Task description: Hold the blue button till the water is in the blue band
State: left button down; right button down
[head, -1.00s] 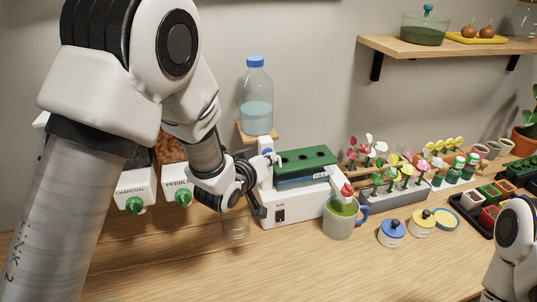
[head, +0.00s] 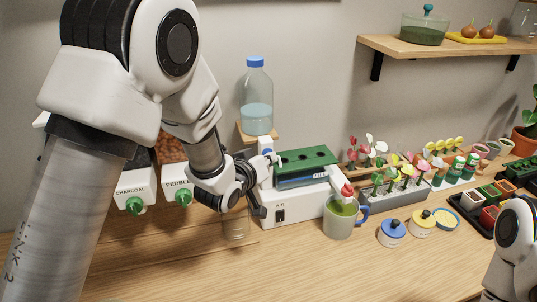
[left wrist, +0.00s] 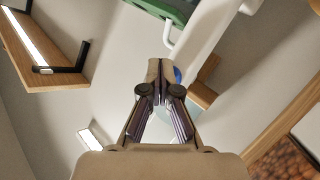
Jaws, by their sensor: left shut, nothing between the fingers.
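The blue button (head: 266,152) is on the upright post of a white water unit (head: 297,205). My left gripper (head: 274,159) is shut and empty, its fingertips at the button. In the left wrist view the button (left wrist: 177,75) shows partly behind the shut fingertips (left wrist: 156,66); I cannot tell whether it is pressed in. A clear bottle (head: 257,103), partly filled with water, stands upside down or upright behind the post on a wooden ledge. A blue strip (head: 303,180) shows under the green holed lid (head: 306,159); the exact water level is too small to read. My right gripper is out of view.
Flower racks (head: 399,190) stand behind. A glass jar (head: 236,227) stands below my left gripper. The front table (head: 330,275) is clear.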

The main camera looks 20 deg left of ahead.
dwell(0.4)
pick_arm(q)
jog(key=shift+s+d, duration=0.55)
jog(key=shift+s, duration=0.25)
jog(key=s+d, duration=0.1)
jog(key=s, duration=0.1)
jog(key=s+d, duration=0.1)
jog(key=s, duration=0.1)
jog(key=shift+d, duration=0.4)
jog(key=shift+w, duration=0.1)
